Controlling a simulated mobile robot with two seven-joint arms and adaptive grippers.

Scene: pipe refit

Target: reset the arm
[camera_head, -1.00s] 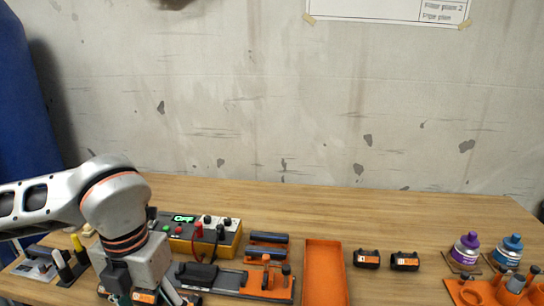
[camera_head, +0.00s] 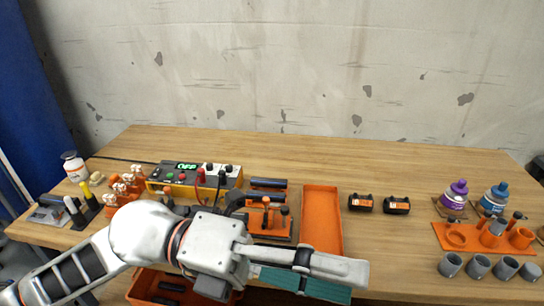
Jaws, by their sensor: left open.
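My left arm enters from the lower left and reaches right across the front of the table. My left gripper (camera_head: 345,280) points right, near the front edge, below the orange tray (camera_head: 321,222). It is open, and I see nothing held in it. Its grey-white and teal parts overlap in this view, so the gap between the fingers is hard to see. My right gripper is not in view.
A yellow control box (camera_head: 195,178) with a green display stands behind my arm. An orange clamp fixture (camera_head: 268,222) is close to my gripper. An orange bin (camera_head: 145,285) lies below my arm. Grey pipe pieces (camera_head: 478,266) stand at right. The table's back is clear.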

